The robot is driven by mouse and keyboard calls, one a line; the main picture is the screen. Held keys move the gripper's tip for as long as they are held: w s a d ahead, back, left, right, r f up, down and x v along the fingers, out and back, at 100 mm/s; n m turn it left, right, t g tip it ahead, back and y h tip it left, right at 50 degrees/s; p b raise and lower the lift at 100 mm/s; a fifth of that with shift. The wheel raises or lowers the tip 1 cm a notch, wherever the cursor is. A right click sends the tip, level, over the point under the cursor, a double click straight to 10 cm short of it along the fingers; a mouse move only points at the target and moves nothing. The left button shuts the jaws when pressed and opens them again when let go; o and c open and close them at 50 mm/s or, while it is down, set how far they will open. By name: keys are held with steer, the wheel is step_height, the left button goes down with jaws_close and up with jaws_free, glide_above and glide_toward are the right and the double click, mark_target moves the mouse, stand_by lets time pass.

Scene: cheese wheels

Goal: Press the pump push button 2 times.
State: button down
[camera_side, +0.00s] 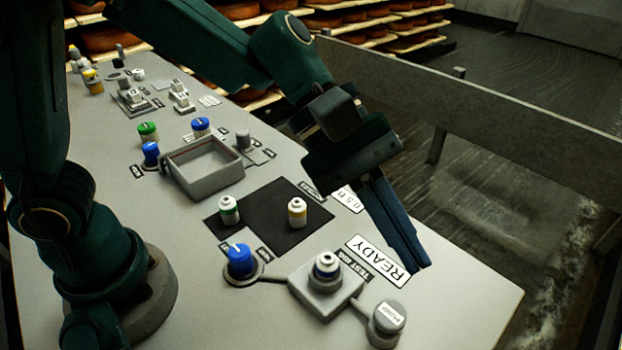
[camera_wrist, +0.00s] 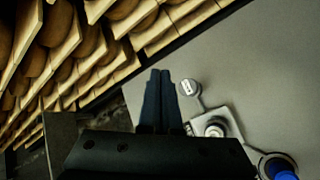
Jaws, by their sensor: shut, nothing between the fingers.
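The round grey push button (camera_side: 388,317) with a white label on its top stands at the near right of the panel. Its label is too small to read surely; I take it as the pump button. It also shows in the wrist view (camera_wrist: 189,88), just right of my fingertips. My gripper (camera_side: 419,264) is shut and empty, pointing down. In the side view its fingertips appear above and slightly right of the button, near the READY sign (camera_side: 378,261). The fingertips (camera_wrist: 161,76) look apart from the button. The exact height above the panel I cannot tell.
A grey block (camera_side: 318,298) holding a small bottle (camera_side: 326,266) stands beside the button, joined by a strip. A blue knob (camera_side: 240,260), a dark mat (camera_side: 268,226) with two bottles and a grey tray (camera_side: 203,168) lie farther left. The panel's right front is clear.

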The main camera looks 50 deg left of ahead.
mark_target(397, 315)
steer(key=shift+f, duration=4.15)
steer(key=shift+f, duration=0.4)
steer(key=shift+f, duration=0.9)
steer(key=shift+r, duration=1.35)
steer(key=shift+r, duration=2.5)
